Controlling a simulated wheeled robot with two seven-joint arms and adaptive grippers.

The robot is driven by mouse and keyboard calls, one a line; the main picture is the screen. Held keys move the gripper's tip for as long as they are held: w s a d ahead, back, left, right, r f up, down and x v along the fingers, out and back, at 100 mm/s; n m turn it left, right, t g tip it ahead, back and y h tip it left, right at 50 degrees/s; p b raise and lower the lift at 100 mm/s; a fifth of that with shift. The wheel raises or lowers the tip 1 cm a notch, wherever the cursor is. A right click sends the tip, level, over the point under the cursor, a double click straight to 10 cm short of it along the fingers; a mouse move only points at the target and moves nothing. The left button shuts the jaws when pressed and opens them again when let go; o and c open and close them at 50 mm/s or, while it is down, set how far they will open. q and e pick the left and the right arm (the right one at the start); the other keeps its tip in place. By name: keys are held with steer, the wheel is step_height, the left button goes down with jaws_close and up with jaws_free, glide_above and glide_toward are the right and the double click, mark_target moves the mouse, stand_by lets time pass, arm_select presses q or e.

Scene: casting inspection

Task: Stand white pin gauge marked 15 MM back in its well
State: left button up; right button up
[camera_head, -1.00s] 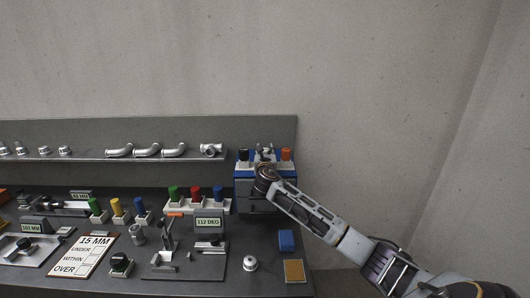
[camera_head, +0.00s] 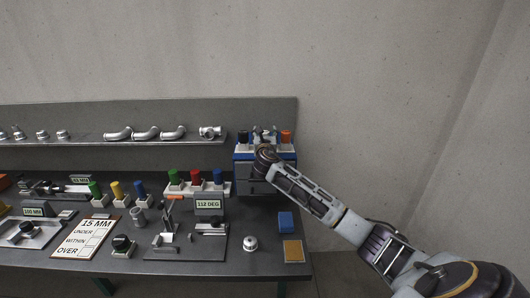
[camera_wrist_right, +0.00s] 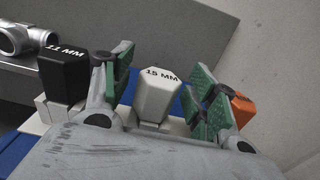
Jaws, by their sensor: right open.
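The white pin gauge marked 15 MM (camera_wrist_right: 158,92) stands upright between the green-padded fingers of my right gripper (camera_wrist_right: 155,90) in the right wrist view. The fingers are open, with a visible gap on the right side. The gauge is in line with a black gauge marked 11 MM (camera_wrist_right: 62,75) on its left and an orange gauge (camera_wrist_right: 242,108) on its right. Parts of the white rack (camera_wrist_right: 178,126) show around its base, but its lower end and well are hidden. In the head view my right gripper (camera_head: 265,137) is over the blue cabinet's top. My left gripper is not in view.
The blue cabinet (camera_head: 245,156) stands at the bench's right end. A shelf with metal elbow fittings (camera_head: 146,133) runs along the back.

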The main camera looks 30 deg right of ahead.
mark_target(264, 135)
steer(key=shift+s+a, duration=0.35)
steer(key=shift+s, duration=0.25)
steer(key=shift+v, duration=1.75)
steer(key=shift+s+a+r, duration=0.1)
steer(key=shift+s+a, duration=0.1)
steer(key=shift+s, duration=0.05)
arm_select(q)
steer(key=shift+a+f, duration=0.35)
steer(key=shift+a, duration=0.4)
arm_select(e)
steer(key=v, duration=0.8)
steer(key=shift+s, duration=0.2)
